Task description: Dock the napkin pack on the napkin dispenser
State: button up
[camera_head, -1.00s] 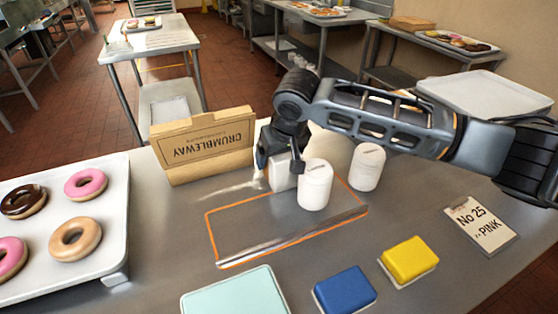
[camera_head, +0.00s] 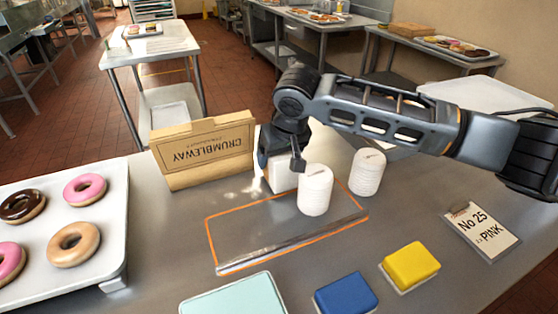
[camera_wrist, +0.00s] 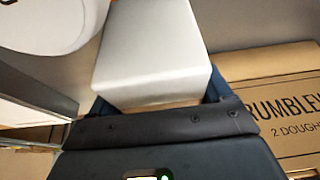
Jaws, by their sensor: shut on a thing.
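My gripper (camera_head: 282,160) is shut on a white block (camera_wrist: 152,50), which looks like the napkin pack. In the head view the block (camera_head: 279,175) is partly hidden by my gripper and a white cup stack. It is at the back edge of an orange-outlined grey area (camera_head: 250,232) on the counter; whether it touches the counter I cannot tell. In the wrist view the block stands out beyond my fingers. I cannot clearly make out a napkin dispenser; the outlined area has a shiny front strip.
A white cup stack (camera_head: 315,190) stands close beside the block, another (camera_head: 367,172) to the right. A CRUMBLEWAY box (camera_head: 202,150) stands left of my gripper. A donut tray (camera_head: 110,235), blue (camera_head: 345,294) and yellow (camera_head: 410,265) blocks and a No 25 card (camera_head: 481,230) lie around.

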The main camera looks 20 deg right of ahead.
notch_tip(320, 180, up, 27)
jog(key=b, duration=0.3)
dwell(0.4)
